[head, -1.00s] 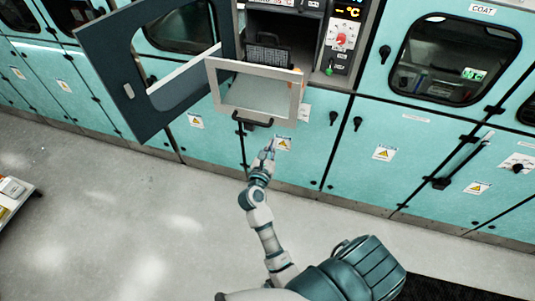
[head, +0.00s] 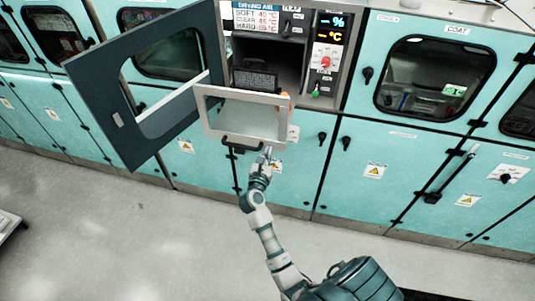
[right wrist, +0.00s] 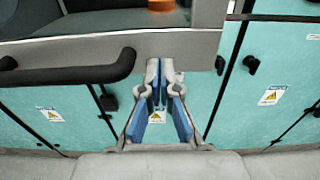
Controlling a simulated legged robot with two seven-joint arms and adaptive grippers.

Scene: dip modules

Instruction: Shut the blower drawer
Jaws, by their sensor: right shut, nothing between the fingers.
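The blower drawer (head: 246,97) is pulled out of the machine, with its light frame and tray in view. Its black handle (head: 242,147) is on the front face; in the right wrist view the handle (right wrist: 70,70) is at the upper left. My right gripper (head: 268,152) is shut and empty, just right of the handle. In the right wrist view the right gripper (right wrist: 160,72) points at the lower edge of the drawer's front panel (right wrist: 180,45). I cannot tell whether the fingertips touch it. My left gripper is in neither view.
A dark windowed door (head: 140,85) stands open left of the drawer. A control panel (head: 328,55) with a red knob and green switch is at the right. An orange part (right wrist: 161,6) sits on the drawer's right side. Teal cabinets line the wall; the floor in front is clear.

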